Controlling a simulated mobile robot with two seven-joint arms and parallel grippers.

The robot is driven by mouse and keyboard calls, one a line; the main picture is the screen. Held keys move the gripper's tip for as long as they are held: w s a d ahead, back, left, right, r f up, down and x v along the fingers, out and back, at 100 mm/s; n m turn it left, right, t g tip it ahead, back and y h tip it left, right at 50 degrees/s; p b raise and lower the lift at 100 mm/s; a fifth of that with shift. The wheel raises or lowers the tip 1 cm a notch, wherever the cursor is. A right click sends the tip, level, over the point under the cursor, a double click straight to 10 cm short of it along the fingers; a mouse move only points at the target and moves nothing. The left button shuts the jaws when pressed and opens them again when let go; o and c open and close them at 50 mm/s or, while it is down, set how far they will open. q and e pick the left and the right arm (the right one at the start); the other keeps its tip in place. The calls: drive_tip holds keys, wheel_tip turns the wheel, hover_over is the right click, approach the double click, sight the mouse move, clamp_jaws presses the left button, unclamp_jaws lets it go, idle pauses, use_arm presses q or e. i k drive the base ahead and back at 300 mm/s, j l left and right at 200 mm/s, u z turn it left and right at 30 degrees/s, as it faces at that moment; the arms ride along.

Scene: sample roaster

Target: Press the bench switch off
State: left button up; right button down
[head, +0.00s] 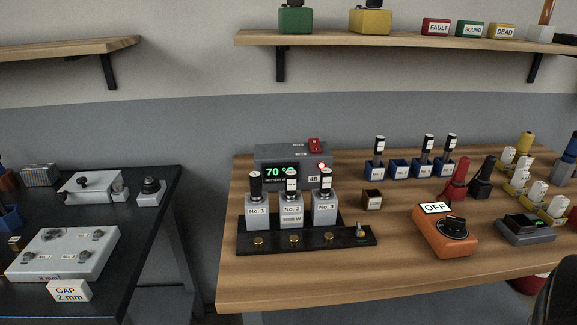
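A red rocker switch (315,145) sits on top of the grey bench unit (270,153), near its right end. Which way the rocker is tilted is too small to tell. The unit's display (281,172) shows a green 70 °, and a red lamp (321,165) is on its front right. Three grey blocks with black-handled tools stand in front of the unit and hide its lower front. Neither of my grippers shows. A dark rounded shape (562,297) at the bottom right corner cannot be identified.
A black strip (305,238) with brass knobs lies before the blocks. An orange meter (443,235) with an OFF card (435,208) stands right. Blue holders (399,169) stand behind it. A shelf (400,39) hangs above. The wooden bench (390,270) is clear at front.

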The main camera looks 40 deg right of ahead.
sight(314, 143)
drive_tip(key=z, duration=1.3)
drive_tip(key=l+u, duration=0.2)
drive_tip(key=k+j, duration=0.05)
drive_tip(key=j, duration=0.05)
